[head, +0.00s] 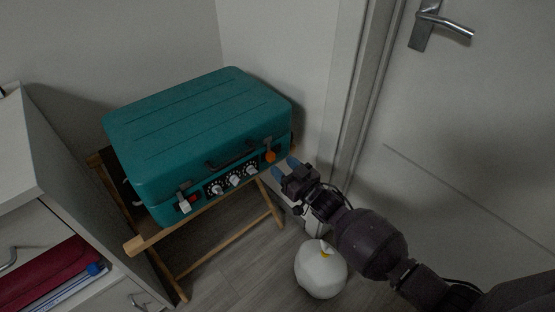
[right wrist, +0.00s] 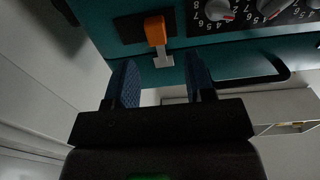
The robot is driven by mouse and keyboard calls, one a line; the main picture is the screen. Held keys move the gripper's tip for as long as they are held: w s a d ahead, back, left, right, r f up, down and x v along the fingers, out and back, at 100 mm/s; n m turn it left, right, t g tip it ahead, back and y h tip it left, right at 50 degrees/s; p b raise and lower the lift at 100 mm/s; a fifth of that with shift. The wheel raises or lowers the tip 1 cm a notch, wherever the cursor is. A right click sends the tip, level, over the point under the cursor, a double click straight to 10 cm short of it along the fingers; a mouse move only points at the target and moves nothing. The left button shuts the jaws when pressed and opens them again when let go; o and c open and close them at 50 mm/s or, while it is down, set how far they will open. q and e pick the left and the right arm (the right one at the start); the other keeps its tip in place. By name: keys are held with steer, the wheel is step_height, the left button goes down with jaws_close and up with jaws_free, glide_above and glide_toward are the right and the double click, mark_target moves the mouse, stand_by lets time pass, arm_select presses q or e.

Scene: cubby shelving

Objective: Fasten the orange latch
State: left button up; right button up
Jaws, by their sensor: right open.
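A teal suitcase (head: 200,130) lies on a wooden folding stand. The orange latch (head: 270,156) is on the right end of its front face. In the right wrist view the orange latch (right wrist: 155,31) has a pale metal tab (right wrist: 163,59) at one end. My right gripper (head: 285,168) is open and empty, just in front of the orange latch and apart from it. In the right wrist view the latch is beyond the gap between the blue fingertips (right wrist: 161,80). A second latch (head: 185,204), pale with a red part, is at the left end. My left gripper is not seen.
Combination dials (head: 234,180) and a dark handle (head: 232,154) are on the suitcase front. The wooden stand (head: 222,255) is below. A cabinet (head: 75,215) is at left, a door (head: 470,130) at right.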

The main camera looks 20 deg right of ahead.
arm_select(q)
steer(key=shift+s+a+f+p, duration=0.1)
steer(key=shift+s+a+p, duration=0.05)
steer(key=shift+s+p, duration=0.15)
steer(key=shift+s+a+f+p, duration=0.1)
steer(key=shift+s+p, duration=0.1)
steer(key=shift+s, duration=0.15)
arm_select(e)
steer(key=v, duration=0.5)
steer(key=shift+s+d, duration=0.1)
steer(key=shift+s, duration=0.25)
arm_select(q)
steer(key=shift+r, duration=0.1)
